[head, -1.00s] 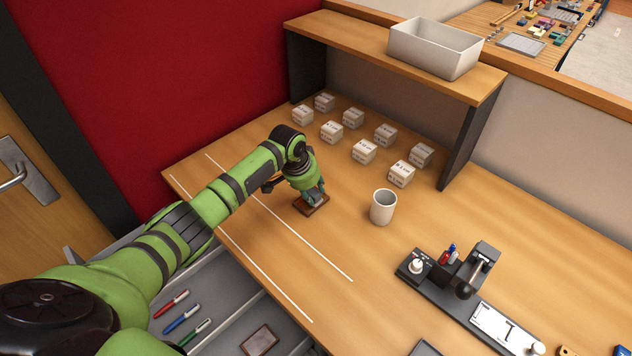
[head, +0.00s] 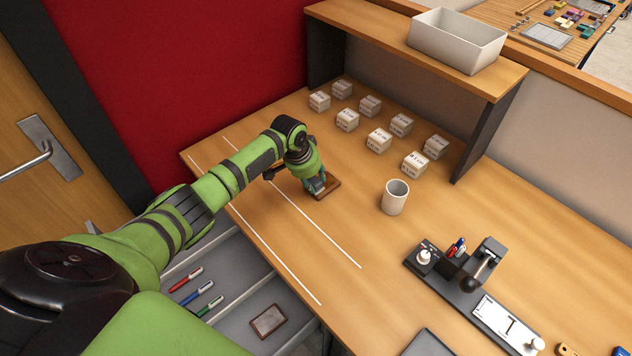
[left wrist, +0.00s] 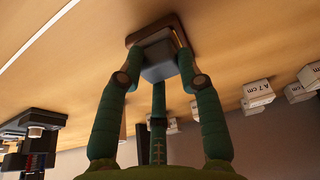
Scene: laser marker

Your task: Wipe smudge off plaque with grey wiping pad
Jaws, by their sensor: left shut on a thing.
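My left gripper (head: 315,185) is shut on the grey wiping pad (left wrist: 158,60), a small block seen between the fingers in the left wrist view. The plaque (head: 332,186) is a small brown-framed plate lying on the desk near the white lines. The gripper is over its left part, and the pad is at the plaque; it looks to be in contact, but the exact gap is hard to tell. The plaque's frame also shows in the left wrist view (left wrist: 134,38). Its face is mostly hidden by the pad and fingers, so I cannot see the smudge. My right gripper is not in view.
A white cup (head: 395,198) stands right of the plaque. Several labelled white cubes (head: 379,140) stand behind, under a shelf with a white bin (head: 456,40). A black marking device (head: 471,285) is at right. An open drawer below holds pens and another framed plate (head: 268,321).

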